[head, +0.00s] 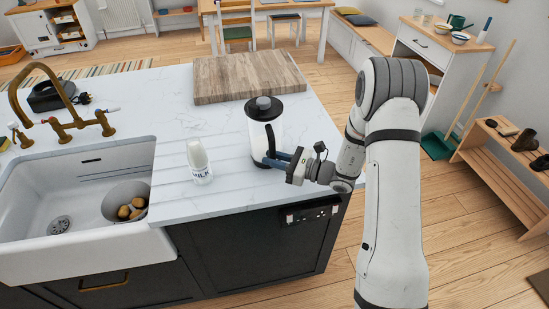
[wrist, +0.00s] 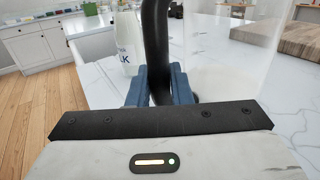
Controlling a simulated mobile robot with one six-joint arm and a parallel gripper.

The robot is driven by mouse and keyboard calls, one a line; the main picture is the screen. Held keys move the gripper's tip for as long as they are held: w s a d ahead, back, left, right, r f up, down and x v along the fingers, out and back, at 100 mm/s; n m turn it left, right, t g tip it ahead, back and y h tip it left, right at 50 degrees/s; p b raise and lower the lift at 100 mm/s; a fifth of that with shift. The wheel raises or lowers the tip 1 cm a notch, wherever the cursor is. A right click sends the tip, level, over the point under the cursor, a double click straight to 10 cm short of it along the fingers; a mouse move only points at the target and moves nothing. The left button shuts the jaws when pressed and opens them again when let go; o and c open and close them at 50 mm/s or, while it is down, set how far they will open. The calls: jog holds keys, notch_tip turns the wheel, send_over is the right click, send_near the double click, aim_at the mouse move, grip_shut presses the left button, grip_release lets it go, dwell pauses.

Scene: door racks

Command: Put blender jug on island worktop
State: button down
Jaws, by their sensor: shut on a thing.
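The blender jug (head: 264,131), clear with a black lid and black handle, is upright at the right part of the white marble island worktop (head: 222,120). It appears to be on or just above the surface; I cannot tell if its base touches. My gripper (head: 276,160) reaches in from the right, with blue fingers shut on the jug's handle. In the wrist view, the black handle (wrist: 156,50) runs down between the blue fingers (wrist: 160,86), and the clear jug wall shows to its right. The jug's base is mostly hidden there.
A milk bottle (head: 199,162) stands on the worktop left of the jug. A wooden board (head: 248,77) lies behind it. A white sink (head: 75,200) holding a bowl (head: 125,202) and a brass tap (head: 62,125) are at left.

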jog(key=c, duration=1.3)
grip_release()
jog(key=b+v, duration=0.3)
jog(key=v, duration=0.9)
jog(key=s+a+r+n+g+h, duration=0.2)
jog(key=s+r+n+g+h, duration=0.2)
jog(key=s+n, duration=0.25)
jog(key=s+a+r+n+g+h, duration=0.1)
jog(key=s+r+n+g+h, duration=0.3)
jog(key=s, duration=0.4)
jog(key=s+d+r+n+t+h, duration=0.2)
jog(key=d+n+h, duration=0.1)
jog(key=s+d+r+n+t+h, duration=0.1)
jog(key=s+d+n+t+h, duration=0.1)
jog(key=s+d+n+h, duration=0.1)
jog(key=s+d+r+n+t+h, duration=0.1)
jog(key=s+d+r+n+h, duration=0.1)
jog(key=s+d+n+h, duration=0.1)
jog(key=shift+s+d+r+n+t, duration=0.1)
jog(key=shift+d+r+n+t, duration=0.3)
jog(key=shift+d+n, duration=0.35)
jog(key=shift+a, duration=0.15)
